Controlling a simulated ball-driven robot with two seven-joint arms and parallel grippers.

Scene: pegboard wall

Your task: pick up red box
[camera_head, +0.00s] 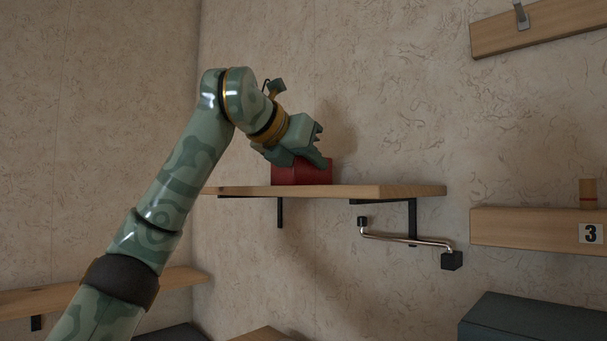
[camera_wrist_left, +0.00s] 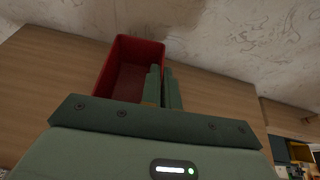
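The red box (camera_head: 301,174) is an open-topped bin standing on the wooden shelf. In the left wrist view the red box (camera_wrist_left: 128,68) shows its rim and empty inside. My left gripper (camera_head: 306,162) reaches down over the box from above. In the left wrist view my left gripper (camera_wrist_left: 164,70) has its two fingers close together at the box's right wall, one on the inner side and one on the outer side. The fingers appear closed on this wall, which they partly hide. My right gripper is not in view.
The wooden shelf (camera_head: 400,191) has free room right of the box, with a metal bar (camera_head: 405,239) below. Another shelf marked 3 (camera_head: 540,229) is at right, above a dark box (camera_head: 530,318). A low shelf (camera_head: 60,296) is at left.

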